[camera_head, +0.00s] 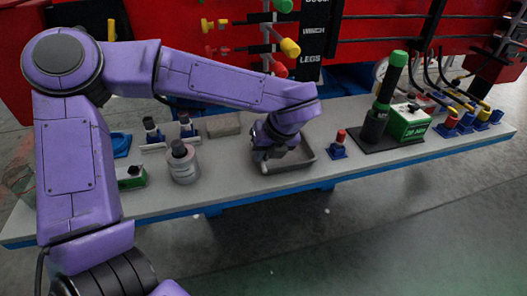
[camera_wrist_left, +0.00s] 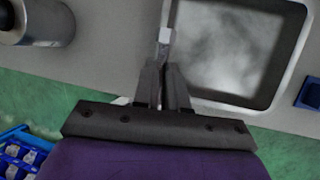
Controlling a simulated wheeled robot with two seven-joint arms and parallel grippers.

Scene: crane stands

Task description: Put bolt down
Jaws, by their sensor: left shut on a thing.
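My left gripper (camera_head: 266,157) is over the left part of a shallow grey tray (camera_head: 309,152) on the bench. In the left wrist view, the gripper (camera_wrist_left: 167,66) has its dark fingers close together on a small, light metallic piece (camera_wrist_left: 165,36), which looks like the bolt. The bolt shows beside the left rim of the tray (camera_wrist_left: 235,98); whether it touches the rim I cannot tell. The tray's interior looks empty where it shows. In the head view the bolt is hidden or too small to make out. My right gripper is not in view.
A grey-pink can (camera_head: 184,168) stands left of the tray. A small blue holder with a red top (camera_head: 338,147) stands to its right, before a green box (camera_head: 408,122) and a green-topped black cylinder (camera_head: 376,118). A flat grey block (camera_head: 223,125) lies behind. Red panels stand behind the bench.

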